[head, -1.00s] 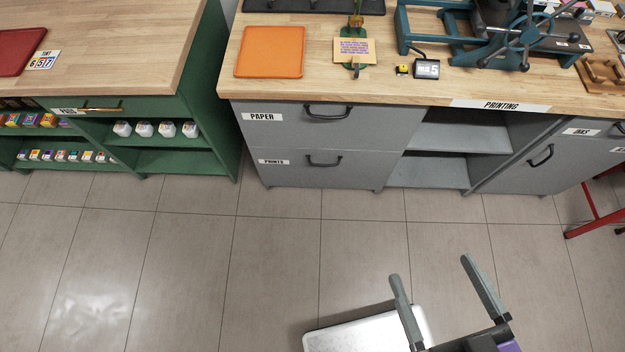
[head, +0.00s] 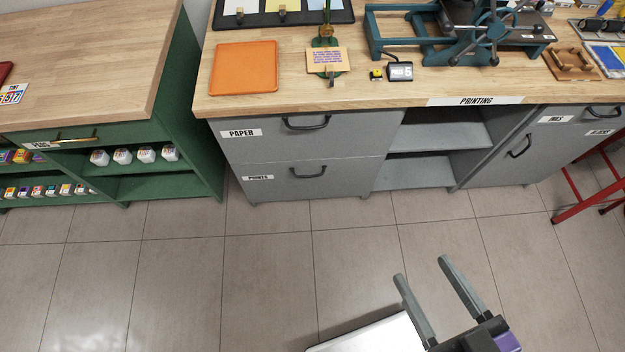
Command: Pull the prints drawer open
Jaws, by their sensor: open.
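The prints drawer (head: 275,187) is the lower grey drawer in the left part of the printing counter. It is closed, flush with the paper drawer (head: 340,140) above it. Its label (head: 258,177) reads "PRINTS", and its dark bar handle (head: 308,173) is near the middle of its top edge. My gripper (head: 421,268) is at the bottom right of the head view, over the floor. Its two grey fingers are spread apart with nothing between them. It is apart from the drawer and to the right of its handle in the picture.
Open grey shelves (head: 430,172) stand right of the drawers. An inks cabinet (head: 528,150) and a red stool (head: 590,190) are farther right. A green shelf unit (head: 180,130) stands left. The tiled floor (head: 230,290) before the drawers is clear.

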